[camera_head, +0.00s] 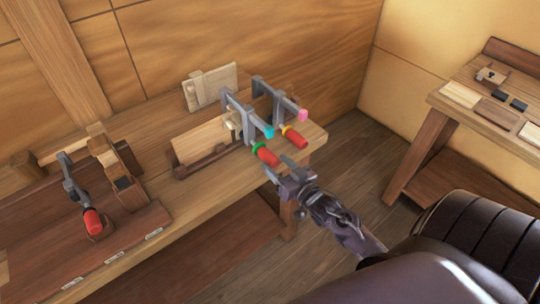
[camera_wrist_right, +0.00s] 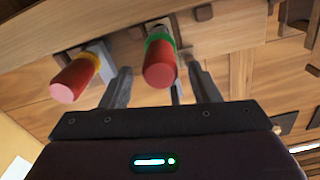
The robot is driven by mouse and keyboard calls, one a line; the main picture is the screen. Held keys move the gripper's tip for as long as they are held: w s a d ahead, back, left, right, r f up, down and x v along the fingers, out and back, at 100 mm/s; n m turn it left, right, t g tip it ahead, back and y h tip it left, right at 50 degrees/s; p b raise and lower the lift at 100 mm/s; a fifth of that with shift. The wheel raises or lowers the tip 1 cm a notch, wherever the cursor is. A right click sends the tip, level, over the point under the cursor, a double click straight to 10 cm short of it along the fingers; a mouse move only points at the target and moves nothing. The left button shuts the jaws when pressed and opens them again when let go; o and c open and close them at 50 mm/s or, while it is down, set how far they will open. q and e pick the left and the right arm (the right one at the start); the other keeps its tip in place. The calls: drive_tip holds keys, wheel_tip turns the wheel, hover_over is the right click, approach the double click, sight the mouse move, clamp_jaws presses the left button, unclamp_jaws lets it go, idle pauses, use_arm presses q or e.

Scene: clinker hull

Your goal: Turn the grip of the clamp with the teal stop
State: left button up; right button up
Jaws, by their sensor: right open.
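My right gripper (camera_head: 275,166) is open just in front of this grip. In the right wrist view, the green-collared grip (camera_wrist_right: 160,68) shows between the two open fingers (camera_wrist_right: 162,88), nearer the right one, with gaps on both sides. I cannot tell how deep it sits between them. My left gripper is not in view.
A second clamp with a pink stop (camera_head: 303,115) stands close on the right; its yellow-collared red grip (camera_wrist_right: 75,80) is just outside the left finger. A third red-gripped clamp (camera_head: 76,196) is at the left. A side table (camera_head: 440,103) stands at the right.

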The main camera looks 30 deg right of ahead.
sight(276, 164)
drive_tip(key=w, duration=0.3)
drive_tip(key=shift+w+a, duration=0.1)
drive_tip(key=shift+a, duration=0.05)
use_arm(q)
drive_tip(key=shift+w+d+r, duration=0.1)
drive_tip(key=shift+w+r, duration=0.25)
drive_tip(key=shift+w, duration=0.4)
use_arm(e)
drive_tip(key=c, duration=1)
